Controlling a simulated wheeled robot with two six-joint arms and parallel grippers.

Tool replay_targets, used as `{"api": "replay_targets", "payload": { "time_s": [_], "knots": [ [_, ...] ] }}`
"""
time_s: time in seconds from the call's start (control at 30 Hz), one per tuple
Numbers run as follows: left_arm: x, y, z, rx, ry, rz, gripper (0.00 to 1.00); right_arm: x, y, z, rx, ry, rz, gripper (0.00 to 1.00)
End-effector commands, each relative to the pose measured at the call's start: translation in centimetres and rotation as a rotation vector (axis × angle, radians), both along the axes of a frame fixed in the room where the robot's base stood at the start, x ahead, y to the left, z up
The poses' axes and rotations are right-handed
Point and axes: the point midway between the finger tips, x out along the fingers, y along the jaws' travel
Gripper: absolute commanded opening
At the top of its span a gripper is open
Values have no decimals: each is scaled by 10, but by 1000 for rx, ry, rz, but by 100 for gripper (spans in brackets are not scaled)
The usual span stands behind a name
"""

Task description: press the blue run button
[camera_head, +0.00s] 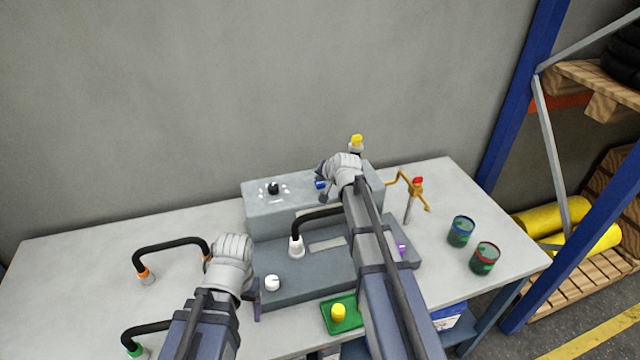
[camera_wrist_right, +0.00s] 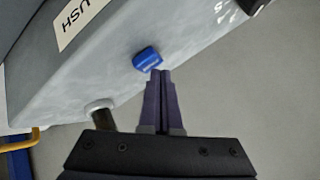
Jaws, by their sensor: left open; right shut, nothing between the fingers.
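The blue run button (camera_head: 320,185) is on the grey control box (camera_head: 270,206) at the back of the table. In the right wrist view the blue button (camera_wrist_right: 147,59) sits on the box's pale face. My right gripper (camera_wrist_right: 160,72) is shut and empty, its fingertips right by the button's edge; I cannot tell whether they touch it. In the head view my right gripper (camera_head: 322,186) covers part of the box. My left gripper (camera_head: 256,290) is open and empty, low over the front left of the grey base, near a white knob (camera_head: 272,283).
Black hoses (camera_head: 170,243) arch on the left. A green tray (camera_head: 341,314) with a yellow knob is at the front. A brass fitting with a red top (camera_head: 417,183) and two cans (camera_head: 461,231) stand right. A yellow-topped part (camera_head: 356,141) is behind my right wrist.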

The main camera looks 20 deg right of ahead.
Motion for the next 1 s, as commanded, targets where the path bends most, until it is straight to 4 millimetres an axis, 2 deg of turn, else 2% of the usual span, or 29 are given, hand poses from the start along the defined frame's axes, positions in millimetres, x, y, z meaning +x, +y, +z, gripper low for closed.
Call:
{"api": "replay_targets", "payload": {
  "time_s": [1.0],
  "knots": [
    [0, 0, -10, 0, 0, 0, 77, 0, 0, -10, 0, 1, 1, 0]
  ]
}}
